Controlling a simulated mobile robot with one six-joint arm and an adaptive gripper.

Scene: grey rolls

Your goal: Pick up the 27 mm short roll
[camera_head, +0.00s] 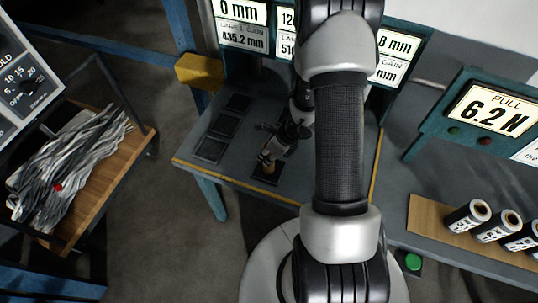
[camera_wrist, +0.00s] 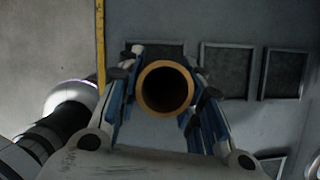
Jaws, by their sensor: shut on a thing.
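My gripper (camera_head: 272,152) is low over the left part of the grey bench and is shut on a short roll (camera_head: 267,160). In the wrist view the roll (camera_wrist: 141,90) shows end-on as a tan ring with a dark hollow core. The blue-and-grey fingers of my gripper (camera_wrist: 164,82) press on its left and right sides. In the head view the roll is small, partly hidden by the fingers, and upright or nearly so over a dark square pad (camera_head: 270,178). I cannot tell whether it touches the pad. No size marking on it is readable.
Several dark square pads (camera_head: 224,124) lie on the bench (camera_head: 190,160), left of my gripper. Display panels (camera_head: 243,25) stand behind. A cart (camera_head: 125,160) with grey strips stands at the left.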

